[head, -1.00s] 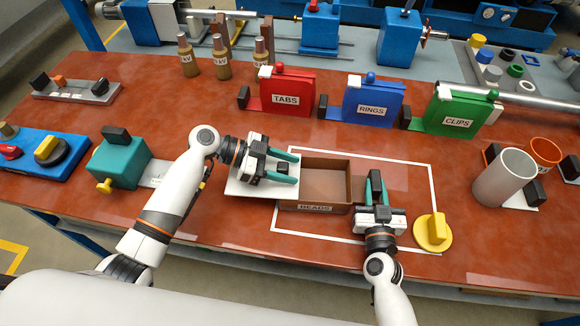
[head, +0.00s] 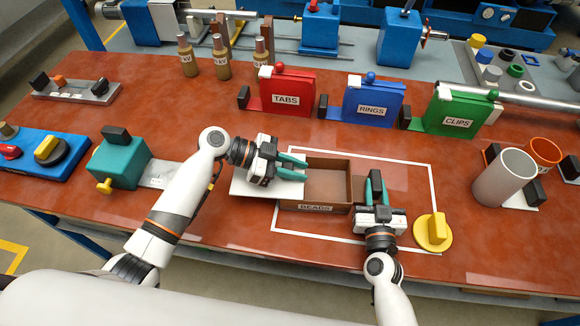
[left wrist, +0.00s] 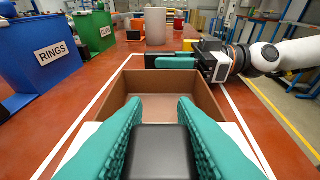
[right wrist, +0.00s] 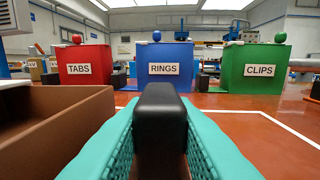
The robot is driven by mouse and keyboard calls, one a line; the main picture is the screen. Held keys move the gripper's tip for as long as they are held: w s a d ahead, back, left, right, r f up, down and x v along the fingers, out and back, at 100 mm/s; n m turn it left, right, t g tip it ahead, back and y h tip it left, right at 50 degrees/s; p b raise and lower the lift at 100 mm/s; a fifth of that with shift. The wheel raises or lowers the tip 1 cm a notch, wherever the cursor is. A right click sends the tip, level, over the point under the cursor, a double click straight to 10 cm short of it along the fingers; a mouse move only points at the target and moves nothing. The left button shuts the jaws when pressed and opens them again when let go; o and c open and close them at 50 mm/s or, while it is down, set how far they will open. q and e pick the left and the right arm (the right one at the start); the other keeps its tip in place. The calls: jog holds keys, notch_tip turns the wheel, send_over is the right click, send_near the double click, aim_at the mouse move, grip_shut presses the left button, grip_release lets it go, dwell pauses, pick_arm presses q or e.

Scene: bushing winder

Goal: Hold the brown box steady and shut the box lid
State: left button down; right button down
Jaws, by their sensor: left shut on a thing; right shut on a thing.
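The brown box (head: 342,202), labelled BEADS, stands open on the red table with its inside bare. The white lid (head: 240,187) is at the box's left side, partly over its left end. My left gripper (head: 291,168) is shut on the lid's black handle (left wrist: 160,150), its fingers pointing toward the box. My right gripper (head: 376,186) is shut on a black handle (right wrist: 160,125) at the box's right side. The box's wall also shows in the right wrist view (right wrist: 60,112). The lid's underside and its exact contact with the rim are hidden.
A white outline (head: 432,185) surrounds the box area. Red TABS (head: 288,93), blue RINGS (head: 373,104) and green CLIPS (head: 460,114) bins stand behind. A yellow knob (head: 433,232) is close to my right gripper. A teal block (head: 118,163) stands left; a grey cup (head: 504,178) right.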

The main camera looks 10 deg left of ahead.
pick_arm(q)
jog(key=d, duration=0.8)
jog(key=w+d, duration=0.1)
jog(key=d, duration=0.3)
jog(key=shift+a, duration=0.1)
pick_arm(e)
jog(key=shift+a, duration=0.1)
pick_arm(q)
jog(key=c, duration=1.2)
grip_release()
jog(key=shift+o, duration=0.2)
jog(key=shift+a, duration=0.1)
jog(key=v, duration=1.1)
jog(key=shift+a+r, duration=0.2)
jog(key=shift+a, duration=0.15)
